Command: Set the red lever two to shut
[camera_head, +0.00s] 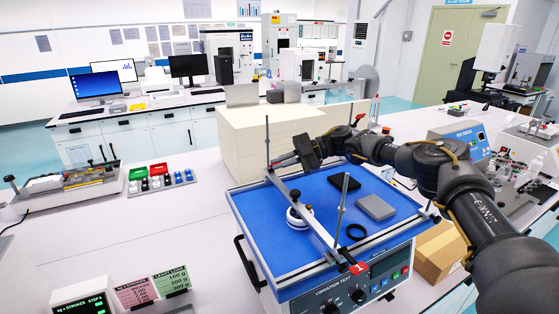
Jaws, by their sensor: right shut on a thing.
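The vibration tester has a blue top plate (245,205). A metal clamp bar (312,222) crosses it, with thin upright rods. A red lever end (283,157) shows at the bar's back end, and another red piece (357,267) sits at its front end. I cannot read which is numbered two. My right gripper (287,160) reaches over the plate from the right and is shut on the red lever at the back end. The gripper partly hides the lever, so its exact angle is unclear. My left gripper is not in view.
On the plate are a white round part (299,217), a black ring (356,232), a grey block (375,207) and a black block (344,182). A cardboard box (440,250) stands to the right. Small red and green bins (158,170) are on the left bench.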

